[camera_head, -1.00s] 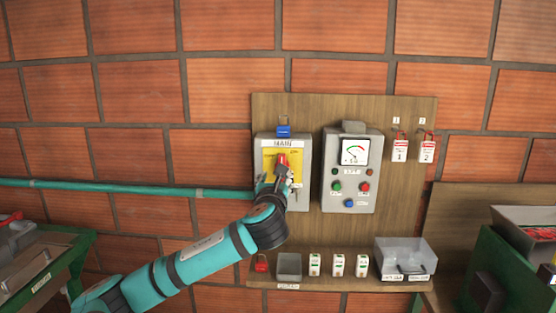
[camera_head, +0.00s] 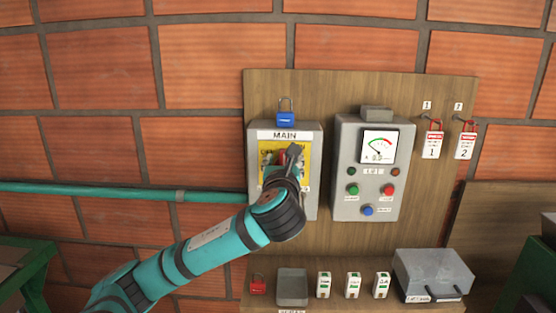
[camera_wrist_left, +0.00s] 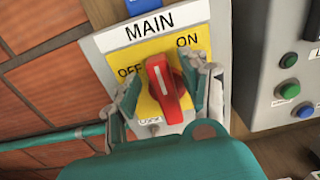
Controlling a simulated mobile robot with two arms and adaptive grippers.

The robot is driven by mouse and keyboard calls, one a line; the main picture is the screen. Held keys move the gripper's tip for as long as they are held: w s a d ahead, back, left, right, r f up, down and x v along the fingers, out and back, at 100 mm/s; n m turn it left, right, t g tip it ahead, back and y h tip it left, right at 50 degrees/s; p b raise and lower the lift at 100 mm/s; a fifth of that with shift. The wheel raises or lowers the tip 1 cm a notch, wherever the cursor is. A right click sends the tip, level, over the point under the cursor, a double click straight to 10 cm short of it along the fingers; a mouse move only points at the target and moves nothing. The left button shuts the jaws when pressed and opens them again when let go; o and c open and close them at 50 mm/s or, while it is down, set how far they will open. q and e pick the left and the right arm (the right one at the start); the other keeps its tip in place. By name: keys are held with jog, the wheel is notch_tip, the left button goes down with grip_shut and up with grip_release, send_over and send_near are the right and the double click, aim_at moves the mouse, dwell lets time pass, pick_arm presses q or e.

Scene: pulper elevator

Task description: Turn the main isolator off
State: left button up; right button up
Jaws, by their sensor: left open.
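The main isolator is a grey box (camera_head: 308,206) labelled MAIN with a yellow plate (camera_wrist_left: 133,61) and a red rotary handle (camera_wrist_left: 166,88). In the left wrist view the handle's white line points up and slightly left, between the words OFF and ON. My left gripper (camera_wrist_left: 164,92) is open, with one finger on each side of the handle. I cannot tell whether the fingers touch it. In the head view my left gripper (camera_head: 284,165) and arm cover most of the handle and the lower plate. My right gripper is not in view.
A control box (camera_head: 348,207) with a gauge and buttons is close right of the isolator. A blue padlock (camera_head: 286,119) sits above it. Tags (camera_head: 432,145) hang at right.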

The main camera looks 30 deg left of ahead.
pick_arm(q)
jog(key=shift+s+r, duration=0.1)
jog(key=shift+s+d, duration=0.1)
jog(key=shift+s+r, duration=0.1)
jog(key=c, duration=0.5)
grip_shut()
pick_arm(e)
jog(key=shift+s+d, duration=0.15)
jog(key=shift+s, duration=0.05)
